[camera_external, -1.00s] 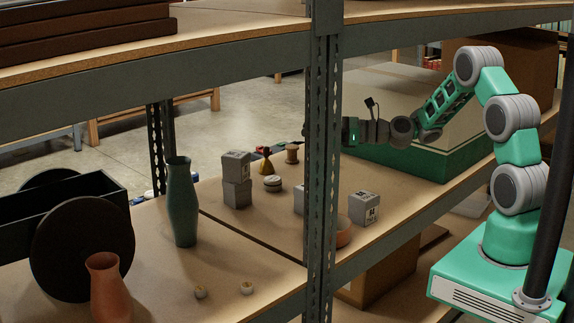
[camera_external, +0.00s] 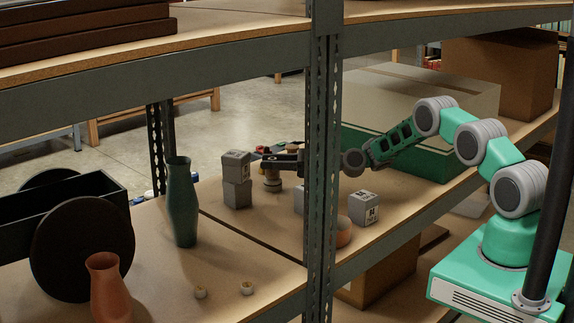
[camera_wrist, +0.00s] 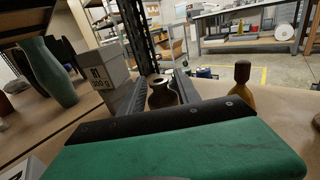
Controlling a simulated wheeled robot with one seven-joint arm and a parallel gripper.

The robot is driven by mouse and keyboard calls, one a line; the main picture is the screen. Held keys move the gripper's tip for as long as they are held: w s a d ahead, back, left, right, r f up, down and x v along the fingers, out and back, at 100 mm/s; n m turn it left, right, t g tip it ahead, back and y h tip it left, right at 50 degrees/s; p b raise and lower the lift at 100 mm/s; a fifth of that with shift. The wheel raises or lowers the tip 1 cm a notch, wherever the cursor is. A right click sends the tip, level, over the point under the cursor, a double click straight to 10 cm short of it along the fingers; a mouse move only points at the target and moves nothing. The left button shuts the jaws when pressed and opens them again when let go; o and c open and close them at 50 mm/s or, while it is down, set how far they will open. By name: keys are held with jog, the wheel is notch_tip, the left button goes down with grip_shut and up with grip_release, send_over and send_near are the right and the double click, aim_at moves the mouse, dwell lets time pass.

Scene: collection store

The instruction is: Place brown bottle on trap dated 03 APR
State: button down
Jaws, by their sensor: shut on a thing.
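The brown bottle (camera_wrist: 162,93) is upright between the fingers of my gripper (camera_wrist: 160,100) in the wrist view, its open neck facing up. In the external view my gripper (camera_external: 270,162) is low over the shelf, shut around the bottle (camera_external: 272,175). Just below the bottle is a small pale round thing (camera_external: 273,187), perhaps the trap; no date is readable on it. I cannot tell whether the bottle touches it. The gripper hides part of the bottle, and the trap does not show clearly in the wrist view.
Stacked grey blocks (camera_external: 237,180) stand close left of my gripper; they also show in the wrist view (camera_wrist: 104,78). A yellow flask with a brown top (camera_wrist: 243,98) stands right. More grey blocks (camera_external: 363,208), an orange bowl (camera_external: 343,232) and a shelf post (camera_external: 322,150) are nearer the camera.

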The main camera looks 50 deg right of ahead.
jog(key=shift+f, duration=0.15)
jog(key=c, duration=0.9)
grip_release()
jog(key=shift+o, duration=0.2)
jog(key=v, duration=1.2)
jog(key=shift+d+r, duration=0.1)
jog(key=shift+r, duration=0.1)
